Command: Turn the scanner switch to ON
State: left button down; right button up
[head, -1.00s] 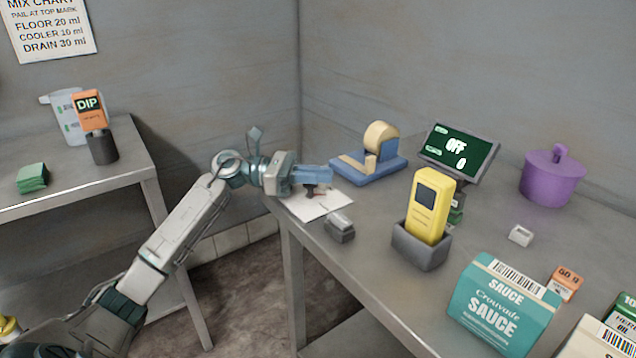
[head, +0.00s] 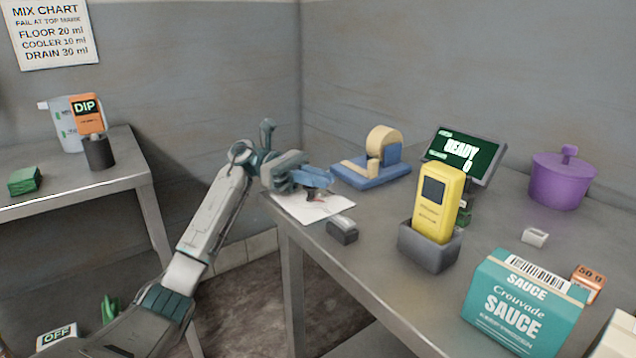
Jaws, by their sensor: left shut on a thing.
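The display (head: 463,155) on the right table reads READY with a 0 below it. My left gripper (head: 318,179) is over a white plate or sheet (head: 312,208) at the table's left end. Its blue fingers are shut on a small dark and reddish part that looks like the switch knob (head: 313,196), mostly hidden by the fingers. I cannot read any marking beside it. A yellow scanner (head: 437,205) stands upright in a grey holder (head: 425,252) in front of the display. My right gripper is not in view.
A blue tape dispenser (head: 372,172) is behind my left gripper. A small grey block (head: 342,232) lies at the table's front edge. A teal sauce carton (head: 522,308) and purple pot (head: 560,182) are at right. A white OFF label (head: 56,335) shows at bottom left.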

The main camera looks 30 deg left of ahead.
pick_arm(q)
jog(key=shift+f, duration=0.15)
jog(key=c, duration=1.5)
grip_release()
jog(key=shift+d, duration=0.1)
jog(key=shift+o, duration=0.2)
